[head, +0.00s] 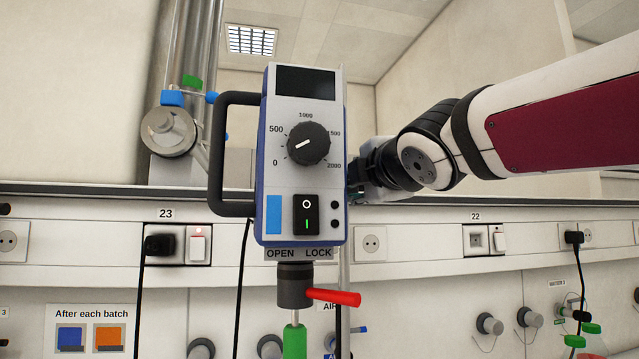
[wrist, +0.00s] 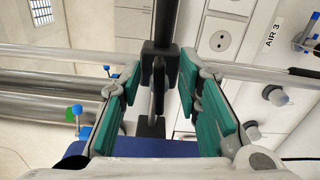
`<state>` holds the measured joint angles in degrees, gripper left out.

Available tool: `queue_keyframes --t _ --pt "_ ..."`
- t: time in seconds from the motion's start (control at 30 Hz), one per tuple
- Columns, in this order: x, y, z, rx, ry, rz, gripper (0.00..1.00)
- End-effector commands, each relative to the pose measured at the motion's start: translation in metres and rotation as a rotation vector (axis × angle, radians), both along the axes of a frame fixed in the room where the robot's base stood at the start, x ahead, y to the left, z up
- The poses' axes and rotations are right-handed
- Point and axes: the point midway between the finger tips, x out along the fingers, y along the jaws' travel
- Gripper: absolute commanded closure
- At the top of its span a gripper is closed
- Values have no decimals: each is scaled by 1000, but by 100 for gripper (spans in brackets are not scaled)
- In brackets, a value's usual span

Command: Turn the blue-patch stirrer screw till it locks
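The stirrer (head: 306,220) hangs upright in the middle of the head view, with a blue patch (head: 273,213) on its front. In the wrist view, a black clamp (wrist: 160,50) on a dark rod carries a flat black screw grip (wrist: 158,88), seen nearly edge-on. My gripper (wrist: 158,80) is open, with green-padded fingers on either side of this grip and visible gaps. In the head view, my gripper (head: 366,184) is at the stirrer's right side, its fingers mostly hidden behind the housing. The screw is hidden there.
Below the stirrer, a red lever (head: 333,298) points right under the OPEN/LOCK label (head: 298,254). A black handle (head: 215,155) projects on the stirrer's left. Steel pipes (head: 190,60) stand behind. A wall rail with sockets (head: 370,243) runs across. Space right of the stirrer holds my arm.

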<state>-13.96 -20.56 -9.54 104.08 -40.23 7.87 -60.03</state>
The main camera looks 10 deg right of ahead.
Motion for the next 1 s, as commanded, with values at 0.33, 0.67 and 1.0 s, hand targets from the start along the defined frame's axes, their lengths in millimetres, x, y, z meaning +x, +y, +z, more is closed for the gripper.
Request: queue_keyframes --t 0.33,0.67,1.0 --pt "-23 0 1 1 -4 1 69" --pt "-88 1 1 1 -4 2 69" --pt "-119 0 0 0 -1 1 69"
